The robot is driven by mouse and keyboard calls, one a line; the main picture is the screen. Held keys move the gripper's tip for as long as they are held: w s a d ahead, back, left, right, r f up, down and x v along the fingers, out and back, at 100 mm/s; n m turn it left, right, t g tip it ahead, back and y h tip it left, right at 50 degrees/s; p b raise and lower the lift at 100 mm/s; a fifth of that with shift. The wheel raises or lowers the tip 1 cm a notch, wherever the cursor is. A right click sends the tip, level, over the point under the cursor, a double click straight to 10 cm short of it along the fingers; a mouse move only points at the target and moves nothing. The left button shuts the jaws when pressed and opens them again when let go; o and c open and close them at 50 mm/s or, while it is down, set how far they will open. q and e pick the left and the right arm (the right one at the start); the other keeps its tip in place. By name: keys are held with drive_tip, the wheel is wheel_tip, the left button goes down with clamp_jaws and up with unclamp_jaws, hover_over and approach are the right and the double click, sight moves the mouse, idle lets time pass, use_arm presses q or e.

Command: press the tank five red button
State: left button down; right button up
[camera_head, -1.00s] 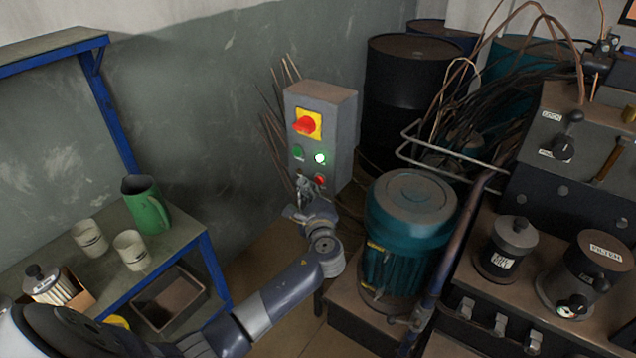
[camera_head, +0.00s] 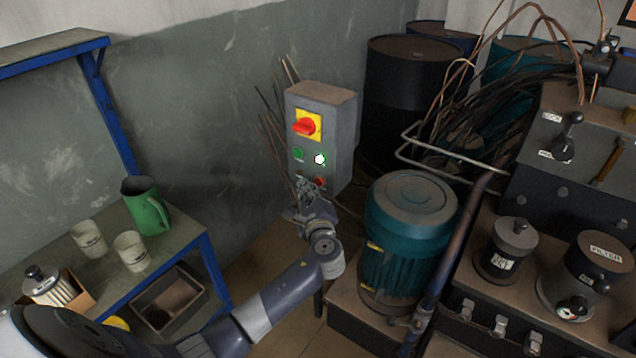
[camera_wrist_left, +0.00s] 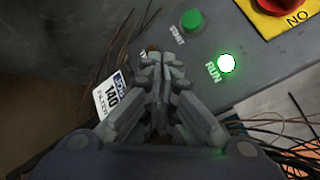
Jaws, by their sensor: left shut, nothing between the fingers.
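A grey control box (camera_head: 338,135) carries a red rotary switch (camera_head: 305,126) on a yellow plate, a green button (camera_head: 298,153), a lit lamp (camera_head: 320,159) and a red button (camera_head: 320,181) low on its face. The wrist view shows the green start button (camera_wrist_left: 191,20) and the glowing RUN lamp (camera_wrist_left: 225,63). My left gripper (camera_head: 308,186) is shut and empty at the lower part of the box, close to the red button. In the wrist view the gripper (camera_wrist_left: 162,62) hides the red button, so I cannot tell whether they touch.
A teal motor (camera_head: 408,230) stands right of my arm, with dark barrels (camera_head: 408,90) behind. A bench at left holds a green jug (camera_head: 147,205) and two cups (camera_head: 130,250). Loose wires (camera_wrist_left: 285,130) hang near the box.

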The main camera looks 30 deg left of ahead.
use_arm(q)
drive_tip(key=shift+w, duration=0.15)
drive_tip(key=shift+w, duration=0.3)
drive_tip(key=shift+w+d+b, duration=0.1)
drive_tip(key=shift+w+b, duration=0.2)
drive_tip(key=shift+w, duration=0.15)
idle(0.8)
drive_tip(key=shift+s, duration=0.15)
idle(0.3)
drive_tip(key=shift+s+p, duration=0.55)
drive_tip(key=shift+s, duration=0.2)
drive_tip(key=shift+s, duration=0.1)
drive_tip(key=s+p, duration=0.1)
drive_tip(key=s, duration=0.2)
drive_tip(key=s+p, duration=0.1)
drive_tip(key=shift+s+a+p, duration=0.3)
drive_tip(key=shift+s, duration=0.1)
